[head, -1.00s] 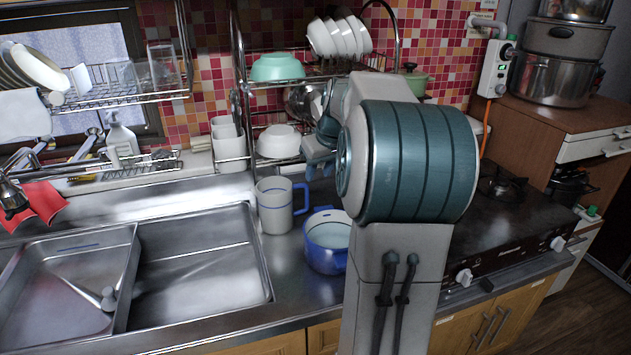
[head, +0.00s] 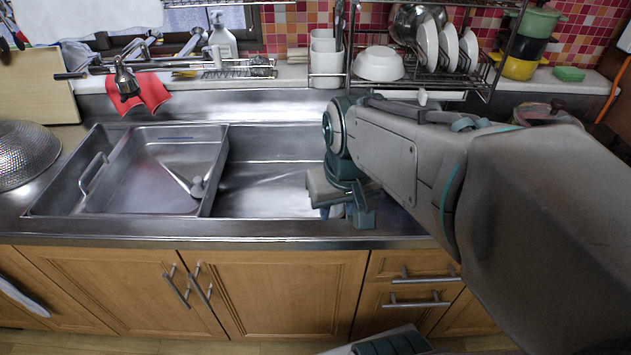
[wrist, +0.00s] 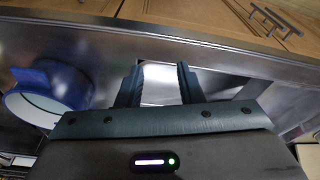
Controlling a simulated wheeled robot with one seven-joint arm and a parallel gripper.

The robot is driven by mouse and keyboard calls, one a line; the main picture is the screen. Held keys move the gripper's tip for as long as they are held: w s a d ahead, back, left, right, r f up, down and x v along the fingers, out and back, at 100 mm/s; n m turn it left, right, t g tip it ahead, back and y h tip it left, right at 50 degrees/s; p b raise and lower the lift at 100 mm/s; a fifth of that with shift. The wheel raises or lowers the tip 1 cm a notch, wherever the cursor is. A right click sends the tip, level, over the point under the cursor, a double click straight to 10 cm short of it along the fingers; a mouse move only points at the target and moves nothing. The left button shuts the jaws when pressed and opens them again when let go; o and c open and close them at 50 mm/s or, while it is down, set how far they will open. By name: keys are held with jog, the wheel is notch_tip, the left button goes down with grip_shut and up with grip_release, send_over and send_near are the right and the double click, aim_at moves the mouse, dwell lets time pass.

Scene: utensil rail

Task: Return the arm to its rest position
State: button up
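My gripper (wrist: 157,85) shows in the wrist view with its two dark fingers apart and nothing between them. It is above the steel counter near the sink edge. In the head view my arm reaches in from the right, and my gripper (head: 345,212) hangs over the right end of the sink (head: 265,190). Its fingertips are partly hidden there.
A blue pot (wrist: 50,88) stands beside my gripper in the wrist view. A metal tray (head: 150,172) sits in the sink's left part. A dish rack (head: 450,75) with bowls and plates stands behind my arm. Wooden cabinets (head: 290,290) run below the counter.

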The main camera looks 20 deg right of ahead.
jog(key=s, duration=0.1)
jog(key=s+a+f, duration=0.1)
jog(key=s+f, duration=0.1)
jog(key=shift+s+a, duration=0.25)
jog(key=p+v, duration=0.2)
jog(key=w+p+v, duration=0.1)
jog(key=p+v, duration=0.1)
jog(key=shift+d+r, duration=0.15)
jog(key=shift+r, duration=0.25)
dwell(0.5)
